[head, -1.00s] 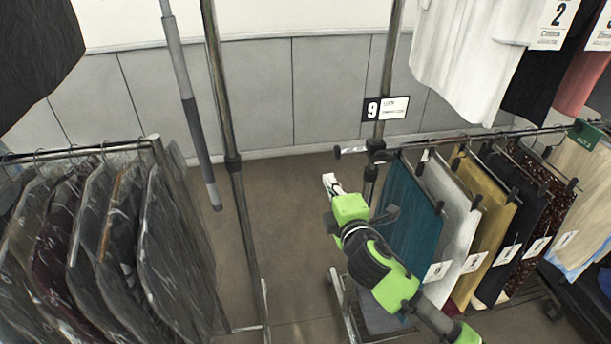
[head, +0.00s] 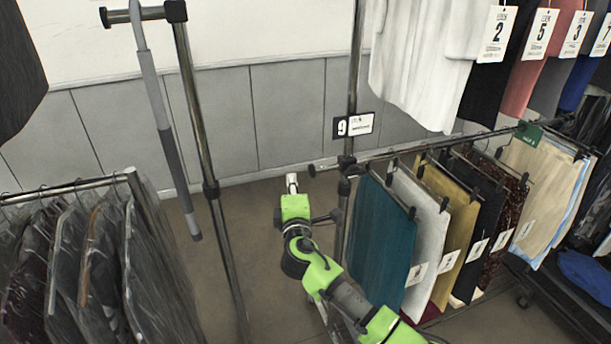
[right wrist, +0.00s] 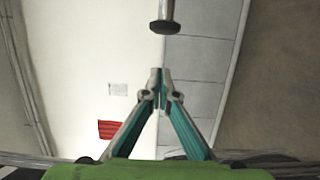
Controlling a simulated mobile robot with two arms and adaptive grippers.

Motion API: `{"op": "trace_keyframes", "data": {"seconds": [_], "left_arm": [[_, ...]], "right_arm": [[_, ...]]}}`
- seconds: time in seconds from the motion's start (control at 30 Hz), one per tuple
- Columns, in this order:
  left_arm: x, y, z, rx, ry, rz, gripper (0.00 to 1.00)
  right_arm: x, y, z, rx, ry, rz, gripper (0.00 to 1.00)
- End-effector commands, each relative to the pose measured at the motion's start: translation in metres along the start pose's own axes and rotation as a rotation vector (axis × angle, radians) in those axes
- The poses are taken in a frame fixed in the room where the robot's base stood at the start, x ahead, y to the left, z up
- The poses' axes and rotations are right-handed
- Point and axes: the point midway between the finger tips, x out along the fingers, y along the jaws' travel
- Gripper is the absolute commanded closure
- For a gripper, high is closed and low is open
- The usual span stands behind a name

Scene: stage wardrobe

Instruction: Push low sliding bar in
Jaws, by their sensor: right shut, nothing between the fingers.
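The low sliding bar (head: 326,167) sticks out to the left of the rack post, with a dark round cap on its end. In the right wrist view the bar's capped end (right wrist: 165,26) shows at the top, beyond my fingertips. My right gripper (head: 291,180) is shut and empty, just left of the bar's end and slightly lower in the picture. Its fingertips (right wrist: 160,75) meet, with a visible gap between them and the cap. My left gripper is not in view.
Teal, white, yellow and dark garments (head: 381,235) hang from the low rail right of my arm. A rack upright (head: 211,190) stands to the left, with a hanging pole (head: 170,150) beside it. Covered garments (head: 100,260) fill the lower left. Floor between them is clear.

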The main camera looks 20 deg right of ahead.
Motion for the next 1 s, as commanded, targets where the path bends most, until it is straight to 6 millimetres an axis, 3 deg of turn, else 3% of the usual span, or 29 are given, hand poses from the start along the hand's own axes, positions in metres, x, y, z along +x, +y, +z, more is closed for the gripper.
{"op": "trace_keyframes", "data": {"seconds": [0.03,0.1,0.3,0.77,1.0], "left_arm": [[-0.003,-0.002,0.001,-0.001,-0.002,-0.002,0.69],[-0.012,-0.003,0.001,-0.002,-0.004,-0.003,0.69],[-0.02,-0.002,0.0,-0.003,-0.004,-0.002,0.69],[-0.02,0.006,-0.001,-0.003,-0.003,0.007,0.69],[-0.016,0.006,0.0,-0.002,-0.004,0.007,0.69]], "right_arm": [[0.008,0.002,0.0,-0.001,-0.002,0.0,1.0],[0.009,0.003,0.015,-0.005,-0.003,-0.002,1.0],[0.014,0.002,0.035,-0.002,0.0,0.0,1.0],[0.015,-0.001,0.041,0.0,0.0,-0.001,1.0],[0.023,-0.002,0.073,-0.002,-0.003,-0.001,1.0]]}}
